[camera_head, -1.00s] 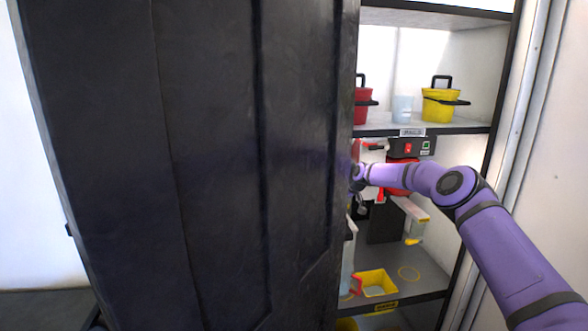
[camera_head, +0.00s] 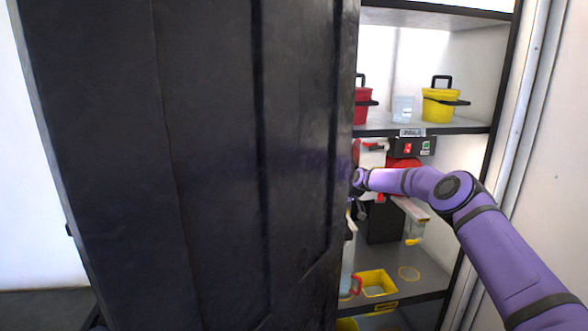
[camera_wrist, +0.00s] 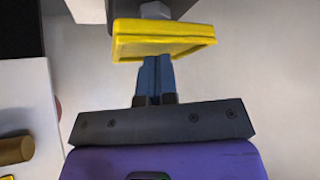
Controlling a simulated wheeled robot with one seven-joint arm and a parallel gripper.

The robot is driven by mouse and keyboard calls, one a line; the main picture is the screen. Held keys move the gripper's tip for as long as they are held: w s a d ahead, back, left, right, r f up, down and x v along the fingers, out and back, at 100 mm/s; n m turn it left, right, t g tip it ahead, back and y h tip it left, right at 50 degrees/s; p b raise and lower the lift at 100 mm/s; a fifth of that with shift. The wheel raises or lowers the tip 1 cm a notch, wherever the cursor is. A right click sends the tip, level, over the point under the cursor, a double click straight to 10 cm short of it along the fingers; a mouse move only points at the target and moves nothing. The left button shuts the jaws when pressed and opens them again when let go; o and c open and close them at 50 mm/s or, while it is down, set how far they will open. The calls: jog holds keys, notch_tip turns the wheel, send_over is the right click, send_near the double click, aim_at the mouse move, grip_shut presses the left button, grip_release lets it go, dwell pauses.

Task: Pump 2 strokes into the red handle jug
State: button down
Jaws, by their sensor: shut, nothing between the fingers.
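My gripper (camera_wrist: 154,75) shows in the wrist view with its two blue fingers together and nothing between them. A flat yellow pad (camera_wrist: 165,40) on a grey stem lies just beyond the fingertips; I cannot tell whether they touch it. In the head view the fingers are hidden behind the dark door, and only my purple arm shows. The clear jug with the red handle (camera_head: 356,285) stands on the lower shelf, partly hidden by the door edge. Above it, a white and red unit (camera_head: 370,152) shows in part behind my arm.
The large dark door (camera_head: 200,160) covers the left and middle of the head view. A yellow tray (camera_head: 376,283) is right of the jug. A red bucket (camera_head: 363,105), clear beaker (camera_head: 403,109) and yellow bucket (camera_head: 439,105) stand on the upper shelf.

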jog(key=shift+r, duration=2.8)
jog(key=shift+f, duration=0.25)
jog(key=shift+f, duration=2.65)
jog(key=shift+r, duration=2.9)
jog(key=shift+r, duration=0.1)
jog(key=shift+r, duration=1.95)
